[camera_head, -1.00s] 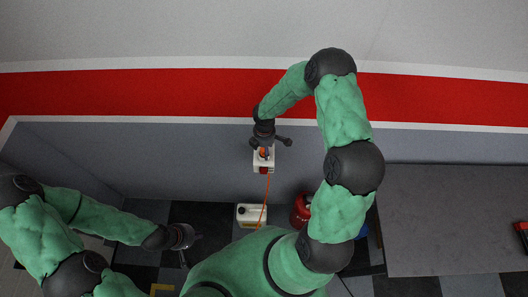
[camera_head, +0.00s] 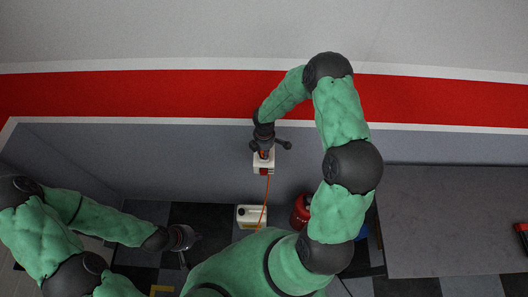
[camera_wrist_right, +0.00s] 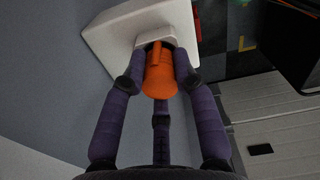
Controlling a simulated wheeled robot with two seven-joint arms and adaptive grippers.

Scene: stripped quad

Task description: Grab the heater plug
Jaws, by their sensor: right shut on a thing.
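The heater plug (camera_wrist_right: 160,72) is orange and sits at the socket of a white wall box (camera_wrist_right: 105,35) in the right wrist view. My right gripper (camera_wrist_right: 159,80) has its dark purple fingers closed around the plug. In the head view the right gripper (camera_head: 265,145) is over the top of the white box (camera_head: 263,168) on the grey wall and mostly hides the plug. An orange cord (camera_head: 266,192) hangs down from the box. My left gripper (camera_head: 184,240) is at the lower left, away from the plug; its fingers are too small to read.
A white canister (camera_head: 250,215) and a red cylinder (camera_head: 300,210) stand on the checkered floor below the box. A grey bench (camera_head: 450,215) fills the right, with a red object (camera_head: 522,232) at its edge. The wall around the box is clear.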

